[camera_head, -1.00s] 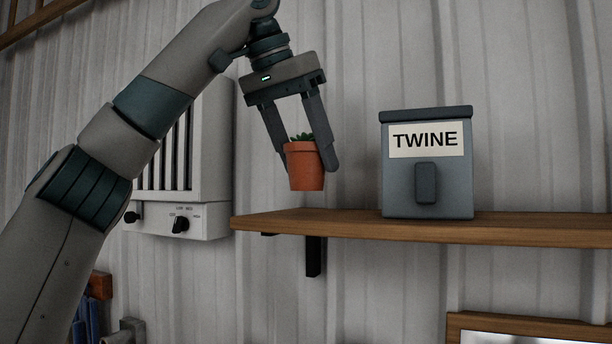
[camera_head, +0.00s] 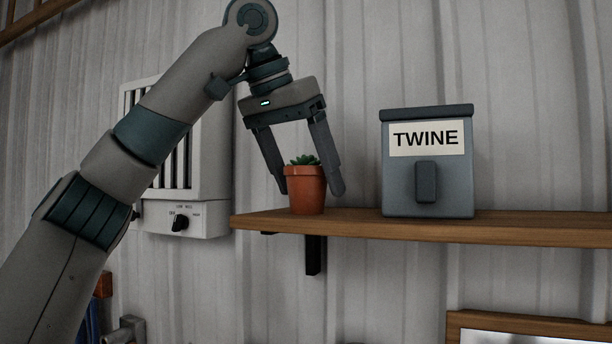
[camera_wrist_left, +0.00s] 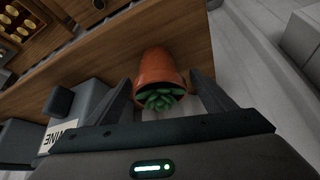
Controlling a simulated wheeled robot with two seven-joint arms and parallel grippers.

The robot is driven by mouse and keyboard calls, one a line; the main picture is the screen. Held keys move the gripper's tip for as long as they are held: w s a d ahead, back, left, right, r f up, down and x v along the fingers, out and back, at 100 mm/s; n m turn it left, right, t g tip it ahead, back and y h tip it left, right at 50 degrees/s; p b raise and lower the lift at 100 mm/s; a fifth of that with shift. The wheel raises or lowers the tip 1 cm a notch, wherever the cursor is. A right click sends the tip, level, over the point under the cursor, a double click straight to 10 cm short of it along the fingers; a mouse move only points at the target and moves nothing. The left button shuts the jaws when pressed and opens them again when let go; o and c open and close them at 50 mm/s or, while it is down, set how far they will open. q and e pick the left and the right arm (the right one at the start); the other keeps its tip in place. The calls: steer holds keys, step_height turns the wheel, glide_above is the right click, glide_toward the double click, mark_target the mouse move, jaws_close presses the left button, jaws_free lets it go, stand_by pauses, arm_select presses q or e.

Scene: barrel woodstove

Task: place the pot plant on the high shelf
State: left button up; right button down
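The pot plant, a small terracotta pot (camera_head: 306,194) with a green succulent, stands upright on the left end of the wooden high shelf (camera_head: 400,228). My left gripper (camera_head: 311,190) points down over it, one finger on each side. The fingers are spread wider than the pot, with a gap visible at the right finger. In the left wrist view the plant (camera_wrist_left: 158,72) sits between the open fingers, apart from both, above the shelf board (camera_wrist_left: 95,62). My right gripper is not in view.
A grey twine box (camera_head: 427,190) stands on the shelf to the right of the pot, with a clear stretch between them. A white heater (camera_head: 205,215) hangs on the corrugated wall left of the shelf. A framed item (camera_head: 530,322) is below the shelf.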

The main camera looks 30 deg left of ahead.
arm_select(q)
steer(key=shift+r, duration=0.1)
steer(key=shift+r, duration=0.15)
steer(key=v, duration=1.2)
stand_by(1.0)
